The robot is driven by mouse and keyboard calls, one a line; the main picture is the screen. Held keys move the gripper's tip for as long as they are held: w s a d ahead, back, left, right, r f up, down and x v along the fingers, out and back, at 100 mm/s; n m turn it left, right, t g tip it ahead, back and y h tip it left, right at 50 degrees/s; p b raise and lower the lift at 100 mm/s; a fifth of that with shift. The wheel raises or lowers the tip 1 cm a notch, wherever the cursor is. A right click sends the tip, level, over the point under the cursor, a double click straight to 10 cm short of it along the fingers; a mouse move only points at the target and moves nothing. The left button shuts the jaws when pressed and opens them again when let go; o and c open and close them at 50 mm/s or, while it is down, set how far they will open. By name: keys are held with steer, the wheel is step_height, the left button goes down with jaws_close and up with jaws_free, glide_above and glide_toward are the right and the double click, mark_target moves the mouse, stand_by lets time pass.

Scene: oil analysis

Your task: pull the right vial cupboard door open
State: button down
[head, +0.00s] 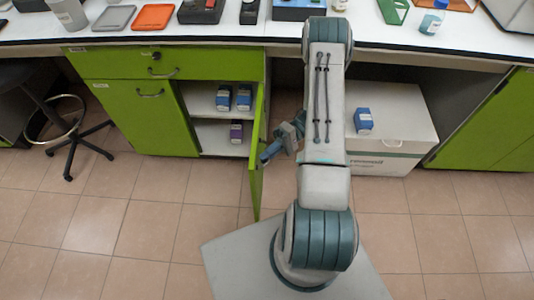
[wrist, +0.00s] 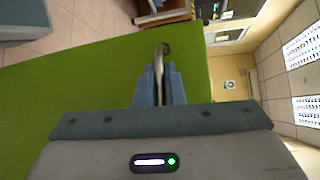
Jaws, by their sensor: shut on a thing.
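The right cupboard door (head: 256,165) is green and stands swung out towards me, seen nearly edge-on in the head view. The opening to its left shows shelves with several small vial boxes (head: 223,98). My gripper (head: 267,153) is at the right-hand face of this door. In the wrist view the door (wrist: 95,85) fills much of the picture, and my gripper (wrist: 158,78) is shut on its metal handle (wrist: 162,52). The gripped part of the handle is hidden between the fingers.
The left door (head: 148,115) and the drawer above (head: 165,65) are shut. A white carton (head: 395,135) with a blue box (head: 363,120) on it stands right of my arm. A stool (head: 65,125) is at the left. The tiled floor (head: 150,215) before the cupboard is clear.

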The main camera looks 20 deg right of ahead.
steer(key=c, duration=1.8)
jaws_free()
steer(key=shift+w, duration=0.1)
steer(key=v, duration=1.4)
